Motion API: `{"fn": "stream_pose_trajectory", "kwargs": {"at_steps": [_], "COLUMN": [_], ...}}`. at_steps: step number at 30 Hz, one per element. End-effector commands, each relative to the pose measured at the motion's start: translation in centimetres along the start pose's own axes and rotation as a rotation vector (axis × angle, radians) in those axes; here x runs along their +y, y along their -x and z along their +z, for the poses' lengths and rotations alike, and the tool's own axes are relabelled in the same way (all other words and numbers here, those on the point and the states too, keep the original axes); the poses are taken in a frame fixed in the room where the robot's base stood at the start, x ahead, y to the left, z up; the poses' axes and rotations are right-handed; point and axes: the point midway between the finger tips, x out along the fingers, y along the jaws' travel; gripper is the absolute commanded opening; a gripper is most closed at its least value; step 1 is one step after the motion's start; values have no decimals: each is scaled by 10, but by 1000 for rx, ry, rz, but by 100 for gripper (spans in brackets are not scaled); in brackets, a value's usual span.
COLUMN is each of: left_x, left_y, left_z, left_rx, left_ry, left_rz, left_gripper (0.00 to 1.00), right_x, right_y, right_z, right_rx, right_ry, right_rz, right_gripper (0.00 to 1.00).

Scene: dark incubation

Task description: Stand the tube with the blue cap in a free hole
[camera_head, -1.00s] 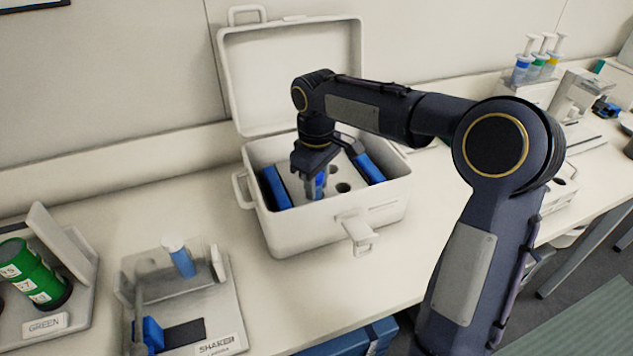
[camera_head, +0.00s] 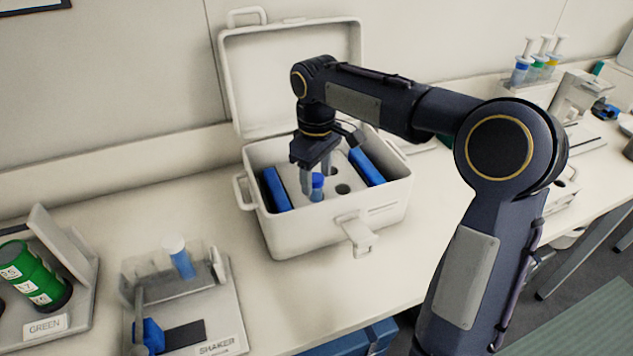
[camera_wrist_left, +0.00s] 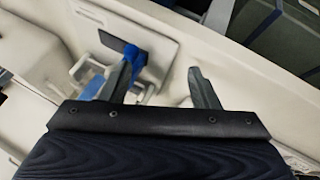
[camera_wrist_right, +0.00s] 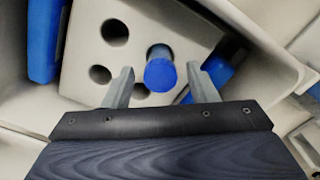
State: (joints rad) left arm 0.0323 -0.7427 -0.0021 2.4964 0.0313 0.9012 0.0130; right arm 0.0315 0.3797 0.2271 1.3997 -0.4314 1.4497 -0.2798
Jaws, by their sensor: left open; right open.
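The tube with the blue cap (camera_wrist_right: 160,74) stands in a hole of the white block (camera_wrist_right: 85,50) inside the white case (camera_head: 290,237). In the head view its blue cap (camera_head: 317,181) shows below my right gripper. My right gripper (camera_wrist_right: 163,82) is open, with one finger on each side of the cap and a gap to both. In the head view my right gripper (camera_head: 317,170) is above the block. Several other holes in the block are empty. My left gripper (camera_wrist_left: 162,78) is open and empty over the bench; it is out of the head view.
Blue packs (camera_head: 276,188) stand at both sides inside the case, whose lid (camera_head: 292,75) is up. Syringes (camera_head: 540,60) stand at the right.

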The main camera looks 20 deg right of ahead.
Motion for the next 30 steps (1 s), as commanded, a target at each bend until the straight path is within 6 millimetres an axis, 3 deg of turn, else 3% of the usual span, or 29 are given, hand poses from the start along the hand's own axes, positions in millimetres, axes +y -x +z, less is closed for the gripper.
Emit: {"fn": "stream_pose_trajectory", "kwargs": {"at_steps": [3, 10, 15, 21, 23, 26, 30], "left_x": [2, 4, 5, 5, 5, 5, 5], "left_y": [4, 8, 10, 10, 10, 10, 10], "left_z": [-2, -4, -5, -5, -5, -5, -5], "left_rx": [0, 0, 0, 0, 0, 0, 0], "left_ry": [0, 0, 0, 0, 0, 0, 0], "left_rz": [0, 0, 0, 0, 0, 0, 0], "left_gripper": [56, 56, 56, 56, 56, 56, 56], "right_x": [0, 0, 0, -1, -4, -16, -47], "right_y": [30, 74, 90, 94, 95, 95, 79], "right_z": [-1, -1, -1, 4, 13, 42, 101], "right_rx": [5, 4, 1, 8, 25, 83, 215], "right_ry": [1, 1, 2, -5, -18, -69, -207], "right_rz": [2, 1, 0, 2, 3, -1, -35], "right_gripper": [52, 52, 52, 52, 52, 52, 52]}}
